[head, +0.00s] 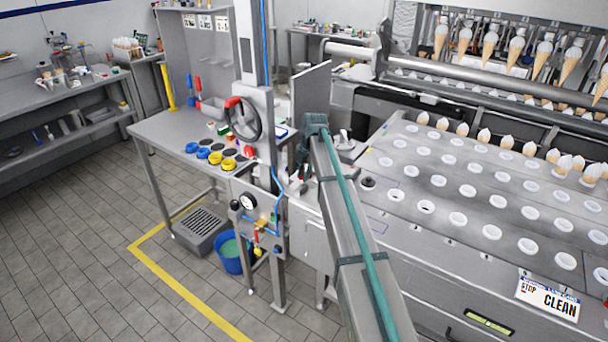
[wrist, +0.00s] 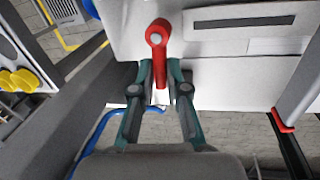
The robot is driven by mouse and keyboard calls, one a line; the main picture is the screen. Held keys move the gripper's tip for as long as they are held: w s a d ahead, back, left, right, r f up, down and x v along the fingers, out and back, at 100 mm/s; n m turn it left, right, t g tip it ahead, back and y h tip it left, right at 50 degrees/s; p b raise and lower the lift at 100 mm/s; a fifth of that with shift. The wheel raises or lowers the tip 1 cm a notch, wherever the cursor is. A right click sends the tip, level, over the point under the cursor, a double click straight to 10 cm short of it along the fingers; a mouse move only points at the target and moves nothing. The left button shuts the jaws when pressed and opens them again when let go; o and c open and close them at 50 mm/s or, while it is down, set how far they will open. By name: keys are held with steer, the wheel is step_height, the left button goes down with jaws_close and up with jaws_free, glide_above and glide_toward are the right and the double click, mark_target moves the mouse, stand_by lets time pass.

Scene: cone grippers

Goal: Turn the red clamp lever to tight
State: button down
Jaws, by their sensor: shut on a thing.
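The red clamp lever (wrist: 156,36) shows in the wrist view, upper centre, on a pale metal face. Its round hub is at the top and its handle points down in the picture, between my fingers. My gripper (wrist: 160,74) is shut on the handle, with one teal finger on each side. The lower end of the handle shows just below the fingertips. Any tight or loose marking cannot be made out. In the head view my arm reaches toward the grey column, and I cannot make out the fingers or this lever there.
A blue hose (wrist: 92,135) curves below left of my gripper in the wrist view.

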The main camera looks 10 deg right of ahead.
steer(key=shift+w+a+m, duration=0.1)
steer(key=shift+m, duration=0.2)
steer(key=m, duration=0.1)
steer(key=m+b, duration=0.1)
steer(key=w+m, duration=0.1)
steer(key=shift+a+h+b, duration=0.3)
steer(key=m, duration=0.2)
steer(key=w+m+h, duration=0.1)
steer(key=m, duration=0.2)
steer(key=shift+w+a+b, duration=0.2)
steer(key=shift+b, duration=0.15)
steer(key=m, duration=0.1)
steer(key=w+m, duration=0.1)
steer(key=m, duration=0.2)
steer(key=shift+w+d+m+h, duration=0.1)
steer(key=shift+w+m+h, duration=0.2)
steer(key=shift+h, duration=0.1)
steer(key=shift+w+d+m+h, duration=0.15)
steer(key=shift+w+m, duration=0.05)
steer(key=shift+m, duration=0.7)
steer(key=shift+w+d+m+h, duration=0.15)
steer(key=shift+m, duration=0.75)
steer(key=c, duration=1.2)
jaws_free()
